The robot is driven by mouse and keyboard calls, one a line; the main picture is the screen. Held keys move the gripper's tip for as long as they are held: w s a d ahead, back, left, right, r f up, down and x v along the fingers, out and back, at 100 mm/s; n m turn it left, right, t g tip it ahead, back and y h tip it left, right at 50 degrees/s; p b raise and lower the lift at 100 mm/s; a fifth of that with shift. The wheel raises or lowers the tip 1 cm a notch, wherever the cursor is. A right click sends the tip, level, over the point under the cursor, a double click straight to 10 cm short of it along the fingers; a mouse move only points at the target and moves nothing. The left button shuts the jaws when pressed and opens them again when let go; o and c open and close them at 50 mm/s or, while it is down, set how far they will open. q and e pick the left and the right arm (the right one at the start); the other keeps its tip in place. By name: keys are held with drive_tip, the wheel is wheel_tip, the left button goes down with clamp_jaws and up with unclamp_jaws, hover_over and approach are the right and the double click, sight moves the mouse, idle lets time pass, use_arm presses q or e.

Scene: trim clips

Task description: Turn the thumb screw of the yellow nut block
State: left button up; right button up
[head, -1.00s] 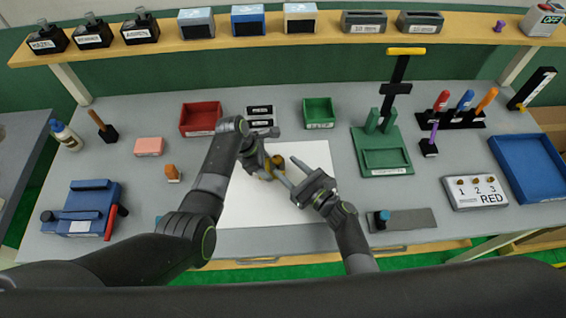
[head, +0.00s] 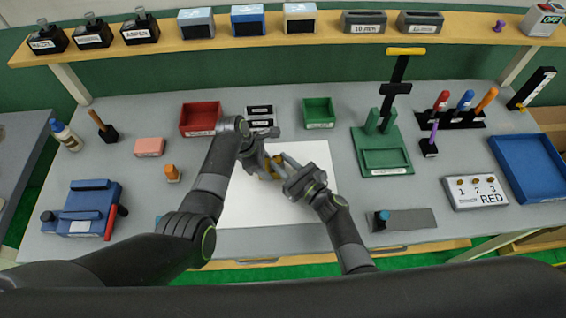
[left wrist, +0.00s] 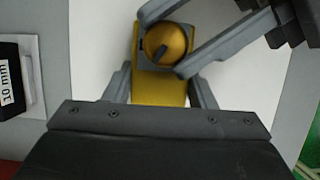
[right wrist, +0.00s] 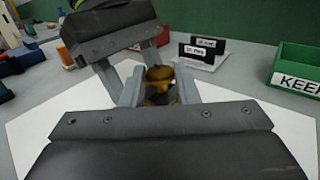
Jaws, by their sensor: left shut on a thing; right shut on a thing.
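The yellow nut block (left wrist: 160,88) is between the fingers of my left gripper (left wrist: 160,90), which is shut on it above the white mat. Its round gold thumb screw (left wrist: 165,45) faces up in the left wrist view, with a dark slot-like mark on top. My right gripper (right wrist: 158,95) is shut on the thumb screw (right wrist: 160,76), one finger on each side of it. In the head view the block (head: 272,167) is largely hidden by both grippers, which meet over the mat.
The white mat (head: 312,205) is otherwise clear. Behind it stand small dark label stands (head: 260,118), a red bin (head: 200,118) and a green bin (head: 319,113). A green press (head: 384,160) stands to the right, and a blue clamp fixture (head: 85,205) to the left.

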drive_tip(key=shift+s+a+m+t+h, duration=0.1)
drive_tip(key=shift+a+m+t+h, duration=0.05)
drive_tip(key=shift+m+t+h, duration=0.65)
drive_tip(key=o, duration=0.9)
drive_tip(key=shift+o, duration=0.2)
drive_tip(key=v, duration=1.2)
drive_tip(key=shift+r, duration=0.25)
